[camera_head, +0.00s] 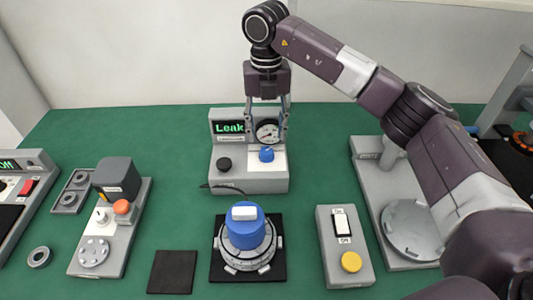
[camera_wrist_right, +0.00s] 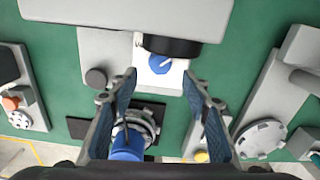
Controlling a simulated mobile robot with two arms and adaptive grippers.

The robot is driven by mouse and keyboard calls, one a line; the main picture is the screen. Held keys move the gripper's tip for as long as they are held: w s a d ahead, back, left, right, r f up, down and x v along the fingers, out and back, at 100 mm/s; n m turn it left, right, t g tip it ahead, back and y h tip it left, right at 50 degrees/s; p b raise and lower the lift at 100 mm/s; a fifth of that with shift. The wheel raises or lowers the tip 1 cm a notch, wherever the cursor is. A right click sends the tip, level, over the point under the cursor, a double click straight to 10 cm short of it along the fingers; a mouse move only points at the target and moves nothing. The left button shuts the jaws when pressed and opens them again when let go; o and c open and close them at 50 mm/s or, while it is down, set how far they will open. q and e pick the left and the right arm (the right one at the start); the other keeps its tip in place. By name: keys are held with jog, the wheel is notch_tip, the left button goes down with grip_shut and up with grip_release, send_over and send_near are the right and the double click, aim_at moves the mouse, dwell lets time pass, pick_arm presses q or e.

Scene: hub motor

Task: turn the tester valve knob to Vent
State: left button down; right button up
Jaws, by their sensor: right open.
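The grey tester (camera_head: 250,178) stands at the back middle of the green table, with a display (camera_head: 229,127) reading "Leak" and a round gauge (camera_head: 267,132). Its blue valve knob (camera_head: 267,154) sits on a white panel below the gauge. In the right wrist view the blue knob (camera_wrist_right: 158,64) bears a white pointer mark slanting to the upper right; the label beside it is mostly hidden. My right gripper (camera_head: 266,126) points down above the tester, its fingers apart and empty. In the right wrist view the knob lies between the fingertips (camera_wrist_right: 160,75), apparently untouched. My left gripper is out of view.
A black knob (camera_head: 224,164) sits left of the blue one. In front stand a blue-topped motor fixture (camera_head: 247,231), a switch box (camera_head: 344,246) with a yellow button, and a dark square mat (camera_head: 172,272). A grey press-like station (camera_head: 378,190) stands at right.

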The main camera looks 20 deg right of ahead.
aim_at(267, 151)
notch_tip(267, 151, down, 7)
jog(key=shift+r+p, duration=0.15)
jog(key=shift+p, duration=0.35)
jog(key=c, duration=1.2)
